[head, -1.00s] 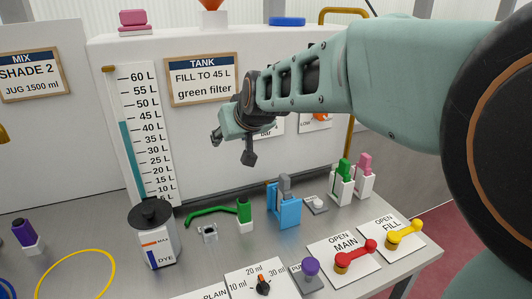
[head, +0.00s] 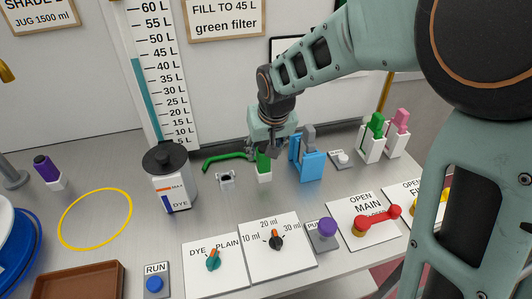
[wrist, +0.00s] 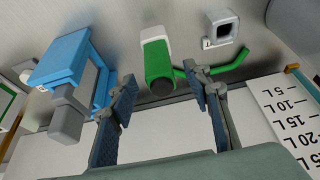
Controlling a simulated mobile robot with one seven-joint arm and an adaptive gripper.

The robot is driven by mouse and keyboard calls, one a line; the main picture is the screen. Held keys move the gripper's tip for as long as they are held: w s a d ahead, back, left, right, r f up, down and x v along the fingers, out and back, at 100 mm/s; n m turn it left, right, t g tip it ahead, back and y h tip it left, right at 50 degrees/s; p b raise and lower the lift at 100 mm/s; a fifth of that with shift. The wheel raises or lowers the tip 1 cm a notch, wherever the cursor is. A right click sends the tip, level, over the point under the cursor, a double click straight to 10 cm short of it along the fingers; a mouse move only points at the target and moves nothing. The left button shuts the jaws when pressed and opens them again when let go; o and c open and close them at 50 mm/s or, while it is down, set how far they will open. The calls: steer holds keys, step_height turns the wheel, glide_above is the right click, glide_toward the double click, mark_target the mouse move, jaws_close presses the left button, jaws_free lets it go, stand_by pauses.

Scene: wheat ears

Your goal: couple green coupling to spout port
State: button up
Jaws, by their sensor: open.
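The green coupling (head: 263,161) stands in a white holder (head: 265,177) on the bench, with a green hose (head: 228,157) running left from it. In the wrist view the green coupling (wrist: 158,66) shows its dark end towards me. My gripper (head: 268,147) is just above the coupling in the head view and partly covers it. In the wrist view my gripper (wrist: 160,100) is open, with the coupling lying between and beyond its fingers, not clasped. A small grey square fitting with a round hole (head: 226,179), seemingly the spout port, stands left of the holder; it shows in the wrist view (wrist: 224,32).
A blue stand with a grey top (head: 308,165) is close on the right. The dye canister (head: 172,185) is to the left. Green (head: 373,135) and pink (head: 398,130) pieces stand further right. Knobs and a red lever (head: 378,220) line the front. The tank wall is close behind.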

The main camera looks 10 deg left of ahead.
mark_target(263, 164)
steer(key=shift+x, duration=2.35)
steer(key=shift+c, duration=0.5)
jaws_close()
steer(key=shift+r, duration=0.15)
